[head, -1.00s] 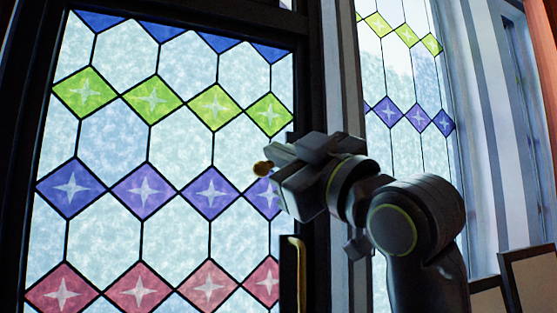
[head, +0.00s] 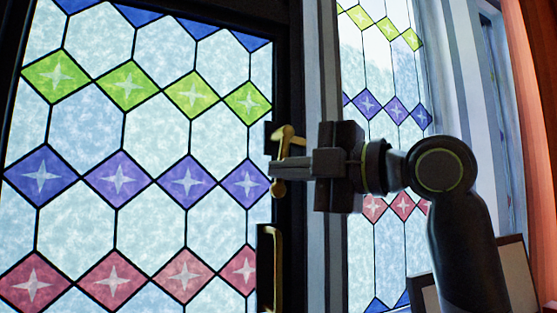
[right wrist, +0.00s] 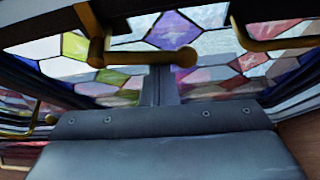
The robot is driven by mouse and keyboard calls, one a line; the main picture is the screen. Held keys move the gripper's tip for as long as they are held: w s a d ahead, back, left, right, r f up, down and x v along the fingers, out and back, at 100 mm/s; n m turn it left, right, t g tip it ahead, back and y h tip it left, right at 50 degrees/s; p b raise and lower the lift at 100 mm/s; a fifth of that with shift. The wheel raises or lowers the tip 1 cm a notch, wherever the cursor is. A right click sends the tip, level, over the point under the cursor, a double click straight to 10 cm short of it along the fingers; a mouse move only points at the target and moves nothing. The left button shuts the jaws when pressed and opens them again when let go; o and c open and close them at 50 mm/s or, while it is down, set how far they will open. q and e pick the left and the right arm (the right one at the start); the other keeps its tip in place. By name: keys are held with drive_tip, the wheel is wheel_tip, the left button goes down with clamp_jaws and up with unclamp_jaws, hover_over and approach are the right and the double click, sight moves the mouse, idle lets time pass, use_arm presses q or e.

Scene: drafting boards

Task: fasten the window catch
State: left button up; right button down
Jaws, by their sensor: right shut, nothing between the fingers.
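The brass window catch (head: 287,138) sits on the dark edge of the stained-glass window in the head view. Its round knob (head: 278,188) hangs low, below the bent upper part. My right gripper (head: 272,168) is shut and empty, its tips pointing left across the catch and hiding its middle. Whether they touch it I cannot tell. In the right wrist view the catch (right wrist: 140,56) lies just beyond the shut fingers (right wrist: 158,86), its knob (right wrist: 186,57) to the right. My left gripper is not in view.
A brass pull handle (head: 275,268) stands on the window frame below the catch. The stained-glass window (head: 150,130) fills the left. A second patterned window (head: 385,65) is behind my right arm. Framed boards (head: 515,270) lean at the lower right.

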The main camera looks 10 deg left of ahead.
drive_tip(key=shift+w+d+f, duration=0.1)
drive_tip(key=shift+w+d, duration=0.15)
drive_tip(key=shift+d, duration=0.15)
idle(0.7)
drive_tip(key=r+b+v, duration=0.1)
drive_tip(key=b+v, duration=0.3)
drive_tip(key=v, duration=1.3)
drive_tip(key=shift+d+f+b, duration=0.2)
drive_tip(key=shift+f+b, duration=0.1)
drive_tip(key=shift+f, duration=0.1)
